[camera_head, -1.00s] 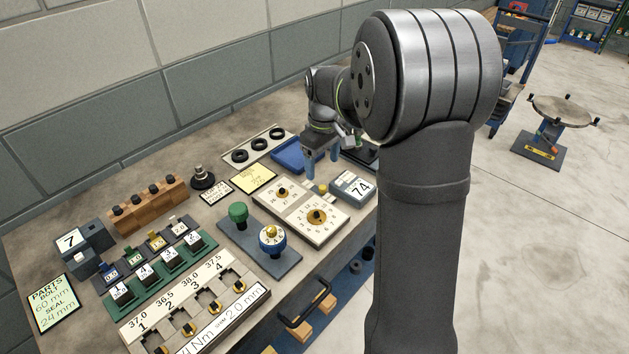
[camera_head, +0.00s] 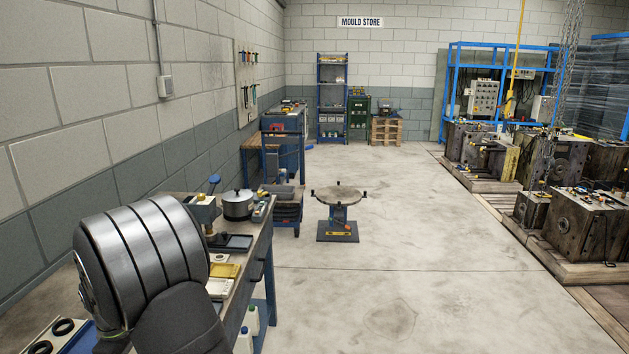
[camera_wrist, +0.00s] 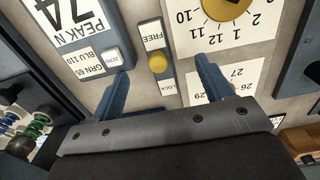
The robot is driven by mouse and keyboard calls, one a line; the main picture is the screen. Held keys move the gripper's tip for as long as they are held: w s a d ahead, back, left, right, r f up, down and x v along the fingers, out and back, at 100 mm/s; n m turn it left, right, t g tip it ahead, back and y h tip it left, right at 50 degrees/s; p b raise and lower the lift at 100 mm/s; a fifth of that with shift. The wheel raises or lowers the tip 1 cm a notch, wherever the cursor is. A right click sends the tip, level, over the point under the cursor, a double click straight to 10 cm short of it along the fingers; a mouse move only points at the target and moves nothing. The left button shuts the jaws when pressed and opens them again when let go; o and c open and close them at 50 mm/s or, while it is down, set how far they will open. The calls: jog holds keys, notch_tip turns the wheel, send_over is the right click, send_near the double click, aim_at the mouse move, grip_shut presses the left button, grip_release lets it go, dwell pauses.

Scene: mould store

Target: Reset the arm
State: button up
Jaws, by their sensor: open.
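In the wrist view my gripper (camera_wrist: 162,66) is open, its two blue fingers apart with nothing held between them. A yellow knob (camera_wrist: 158,63) shows between the fingertips, between labels reading FREE and LOCK. A blue-grey gauge box (camera_wrist: 112,58) marked 74 and PEAK N is by the left finger. A dial plate (camera_wrist: 262,20) with numbers and a brass hub is above the right finger. In the head view only a grey rounded part of my arm shows at the lower left; my gripper is out of sight there.
A workbench (camera_head: 262,240) along the left wall holds a lidded pot (camera_head: 238,204) and a dark tray (camera_head: 232,243). A round-topped stand (camera_head: 337,195) is on the floor beyond it. Heavy moulds (camera_head: 590,225) sit at right.

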jog(key=shift+d+r, duration=0.1)
jog(key=shift+r, duration=0.1)
jog(key=r, duration=0.7)
jog(key=shift+d, duration=0.25)
notch_tip(320, 180, down, 8)
jog(key=shift+r, duration=0.15)
jog(key=a, duration=0.3)
jog(key=shift+a+r, duration=0.15)
jog(key=shift+r, duration=0.1)
jog(key=r, duration=0.4)
jog(key=shift+d+r, duration=0.15)
jog(key=shift+d, duration=0.05)
jog(key=shift+r, duration=0.7)
jog(key=shift+o, duration=0.2)
